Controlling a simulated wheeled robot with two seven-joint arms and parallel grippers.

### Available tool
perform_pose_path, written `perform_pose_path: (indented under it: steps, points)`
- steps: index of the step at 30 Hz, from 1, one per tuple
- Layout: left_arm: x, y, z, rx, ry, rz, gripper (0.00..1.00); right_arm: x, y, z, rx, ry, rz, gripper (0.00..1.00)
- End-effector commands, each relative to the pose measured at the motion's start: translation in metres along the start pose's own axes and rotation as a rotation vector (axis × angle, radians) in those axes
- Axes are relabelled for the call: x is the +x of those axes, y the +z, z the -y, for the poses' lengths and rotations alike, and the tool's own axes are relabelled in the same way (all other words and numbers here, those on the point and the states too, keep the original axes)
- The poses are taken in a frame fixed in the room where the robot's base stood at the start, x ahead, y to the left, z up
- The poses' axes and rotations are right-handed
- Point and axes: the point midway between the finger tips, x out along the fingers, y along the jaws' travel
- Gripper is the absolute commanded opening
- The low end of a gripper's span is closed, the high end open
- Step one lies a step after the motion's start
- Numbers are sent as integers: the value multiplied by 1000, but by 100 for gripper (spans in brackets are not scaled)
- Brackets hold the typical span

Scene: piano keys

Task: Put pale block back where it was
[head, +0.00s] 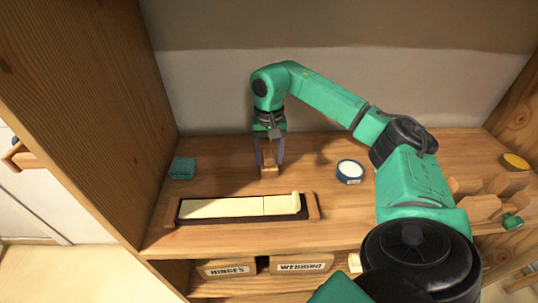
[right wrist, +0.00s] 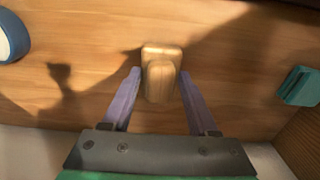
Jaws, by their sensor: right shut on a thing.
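My right gripper (head: 269,163) reaches down to the wooden top toward the back. Its two purple fingers (right wrist: 157,82) are shut on a pale wooden block (right wrist: 160,80), one finger on each side. The block has a rounded upper part and a wider squarish foot; in the head view it (head: 268,168) shows only partly between the fingers. I cannot tell whether it touches the surface. A dark tray with wooden ends (head: 313,206) lies in front, holding cream keys (head: 225,208); a small raised cream piece sits at its right end. My left gripper is not in view.
A teal block (head: 183,168) stands at left and a round blue-and-white tub (head: 350,171) at right. Wooden pieces (head: 478,205) and a yellow-topped round thing (head: 515,161) are far right. Labelled drawers, HINGES (head: 228,270) and WEBBING (head: 302,267), sit below the top. A wooden side wall bounds the left.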

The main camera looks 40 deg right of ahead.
Motion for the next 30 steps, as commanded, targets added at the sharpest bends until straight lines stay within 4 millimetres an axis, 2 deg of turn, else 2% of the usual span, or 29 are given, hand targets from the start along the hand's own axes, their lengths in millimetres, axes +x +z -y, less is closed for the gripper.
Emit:
perform_pose_path:
  steps: [5,6,7,8,16,20,23,30]
  points:
    - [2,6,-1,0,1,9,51,3,0,0,0,0,0,15]
    - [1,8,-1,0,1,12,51,3,0,0,0,0,0,71]
    - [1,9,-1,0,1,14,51,3,0,0,0,0,0,83]
    - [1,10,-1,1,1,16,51,3,0,0,0,0,0,90]
    - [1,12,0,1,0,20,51,2,0,0,0,0,0,90]
    - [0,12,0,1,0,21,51,-5,0,1,0,-2,-2,90]
    - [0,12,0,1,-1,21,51,-23,-1,2,0,-4,-3,90]
    - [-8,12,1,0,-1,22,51,-92,-1,1,1,-4,-3,90]
